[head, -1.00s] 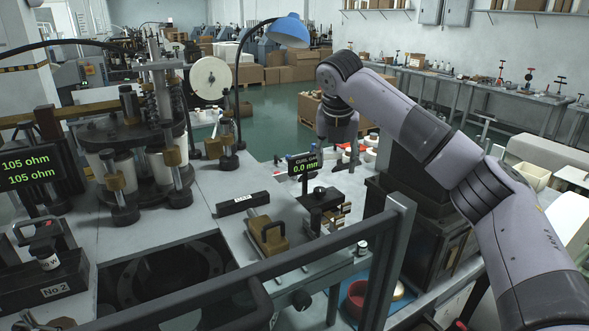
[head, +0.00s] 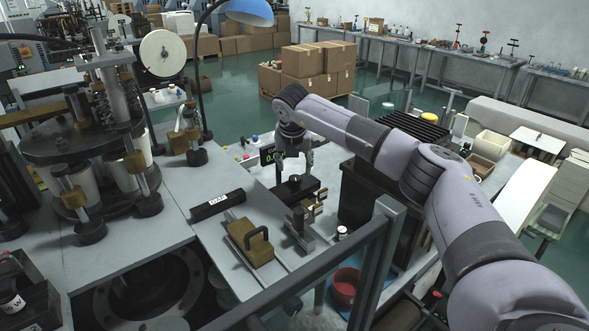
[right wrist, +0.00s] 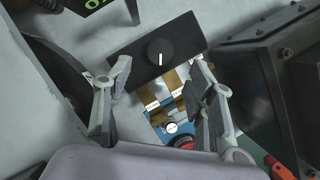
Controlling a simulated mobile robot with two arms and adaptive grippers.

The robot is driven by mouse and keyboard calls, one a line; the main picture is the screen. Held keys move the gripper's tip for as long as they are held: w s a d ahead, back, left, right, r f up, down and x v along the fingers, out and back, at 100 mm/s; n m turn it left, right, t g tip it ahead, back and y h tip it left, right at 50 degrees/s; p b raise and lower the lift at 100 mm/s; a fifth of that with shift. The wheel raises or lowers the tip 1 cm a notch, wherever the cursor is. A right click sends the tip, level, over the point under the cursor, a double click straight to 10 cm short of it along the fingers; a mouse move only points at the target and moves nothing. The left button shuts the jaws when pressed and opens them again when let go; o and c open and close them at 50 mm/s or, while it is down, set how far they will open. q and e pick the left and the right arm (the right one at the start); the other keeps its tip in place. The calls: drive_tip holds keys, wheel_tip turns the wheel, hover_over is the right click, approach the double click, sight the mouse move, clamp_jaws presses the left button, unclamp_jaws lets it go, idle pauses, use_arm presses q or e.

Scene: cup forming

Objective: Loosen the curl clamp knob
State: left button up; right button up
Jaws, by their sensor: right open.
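The curl clamp knob is a round black knob (right wrist: 160,52) with a white mark line, on a black block. The mark points roughly up and down in the right wrist view. In the head view the black block (head: 308,187) stands on the bench, and the knob (head: 295,179) shows small on top. My right gripper (head: 294,166) is above the knob, pointing down. In the right wrist view my right gripper (right wrist: 160,70) is open, its fingers on either side of the knob and apart from it. No contact shows. My left gripper is not in view.
A small green-lit display (head: 268,155) is partly hidden behind the right gripper. A brass block with a black handle (head: 250,241) and a labelled black bar (head: 218,205) lie on the bench to the left. A grey frame rail (head: 375,262) crosses in front. A red bowl (head: 345,286) sits lower right.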

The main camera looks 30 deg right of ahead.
sight(295, 178)
drive_tip(key=p+x, duration=0.1)
drive_tip(key=x, duration=0.3)
drive_tip(key=shift+f, duration=0.1)
drive_tip(key=shift+p+x, duration=0.35)
drive_tip(key=shift+x, duration=0.55)
drive_tip(key=shift+c, duration=0.2)
drive_tip(key=shift+c, duration=1.3)
drive_tip(key=c, duration=0.8)
